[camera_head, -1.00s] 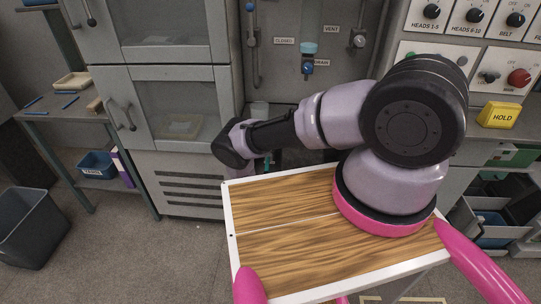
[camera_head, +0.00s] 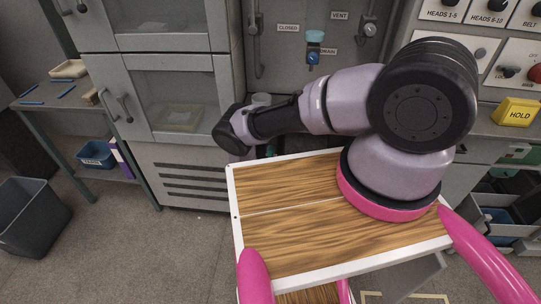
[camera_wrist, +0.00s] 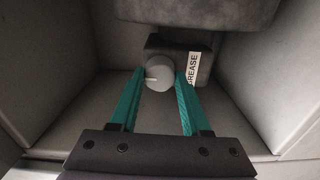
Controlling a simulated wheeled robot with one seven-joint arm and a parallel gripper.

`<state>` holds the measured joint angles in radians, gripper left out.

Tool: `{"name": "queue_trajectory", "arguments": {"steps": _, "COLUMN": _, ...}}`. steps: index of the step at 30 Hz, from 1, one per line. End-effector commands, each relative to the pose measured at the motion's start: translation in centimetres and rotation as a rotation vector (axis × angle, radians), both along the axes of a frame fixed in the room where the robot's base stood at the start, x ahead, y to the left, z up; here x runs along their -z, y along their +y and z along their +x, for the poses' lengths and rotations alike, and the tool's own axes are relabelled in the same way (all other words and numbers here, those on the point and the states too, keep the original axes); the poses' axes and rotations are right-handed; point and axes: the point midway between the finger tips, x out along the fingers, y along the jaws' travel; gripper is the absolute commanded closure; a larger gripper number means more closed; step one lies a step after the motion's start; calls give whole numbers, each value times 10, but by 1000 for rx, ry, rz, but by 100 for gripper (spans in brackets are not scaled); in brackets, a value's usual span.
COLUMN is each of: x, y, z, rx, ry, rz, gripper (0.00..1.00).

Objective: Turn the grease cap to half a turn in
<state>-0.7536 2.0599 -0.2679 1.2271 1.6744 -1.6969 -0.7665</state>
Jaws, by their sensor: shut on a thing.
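The grease cap (camera_wrist: 158,77) is a round pale grey knob in the wrist view, with a small white mark on its left side. It sits on the front of a dark block (camera_wrist: 205,66) that bears a white GREASE label (camera_wrist: 193,68). My gripper (camera_wrist: 160,88) has teal fingers, one on each side of the cap, shut on it.
Grey walls enclose the grease block closely on the left and right, and a dark body (camera_wrist: 190,10) hangs above it. In the head view a cabinet (camera_head: 165,100) stands left of the arm. A valve panel (camera_head: 325,50) is behind, and a control panel with a yellow HOLD block (camera_head: 516,112) is on the right.

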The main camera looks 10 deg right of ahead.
Motion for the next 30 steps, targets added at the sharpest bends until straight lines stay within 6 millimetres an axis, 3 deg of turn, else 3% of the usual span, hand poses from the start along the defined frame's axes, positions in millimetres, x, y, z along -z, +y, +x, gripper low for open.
{"name": "queue_trajectory", "arguments": {"steps": 7, "x": 0, "y": 0, "z": 0, "rx": 0, "ry": -60, "rz": 188, "gripper": 100}}
{"name": "queue_trajectory", "arguments": {"steps": 17, "x": 0, "y": 0, "z": 0, "rx": 0, "ry": -69, "rz": 214, "gripper": 100}}
{"name": "queue_trajectory", "arguments": {"steps": 18, "x": 0, "y": 0, "z": 0, "rx": 0, "ry": -69, "rz": 214, "gripper": 41}}
{"name": "queue_trajectory", "arguments": {"steps": 20, "x": 0, "y": 0, "z": 0, "rx": 0, "ry": -68, "rz": 213, "gripper": 23}}
{"name": "queue_trajectory", "arguments": {"steps": 30, "x": 0, "y": 0, "z": 0, "rx": 0, "ry": -69, "rz": 213, "gripper": 23}}
